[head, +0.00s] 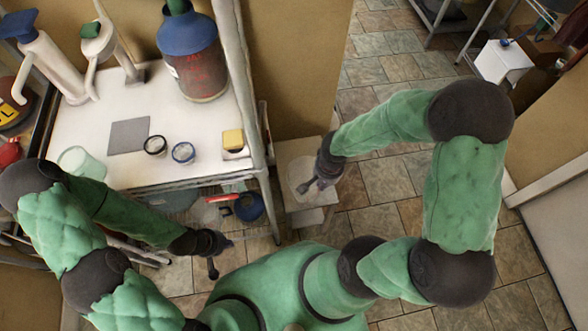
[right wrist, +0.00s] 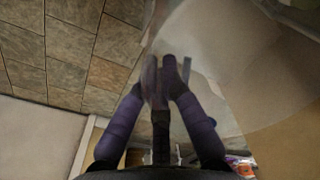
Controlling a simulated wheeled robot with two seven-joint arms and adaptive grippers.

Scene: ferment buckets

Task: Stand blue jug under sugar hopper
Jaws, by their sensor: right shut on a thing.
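My right gripper (head: 312,186) is at a pale, round, clear vessel (head: 299,172) on a small white stand. At the table's back left a white upright thing with a blue top (head: 18,25) and curved handle stands beside a similar green-topped one (head: 92,30). I cannot tell which thing is the blue jug or the sugar hopper.
A blue bucket (head: 249,207) is below.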

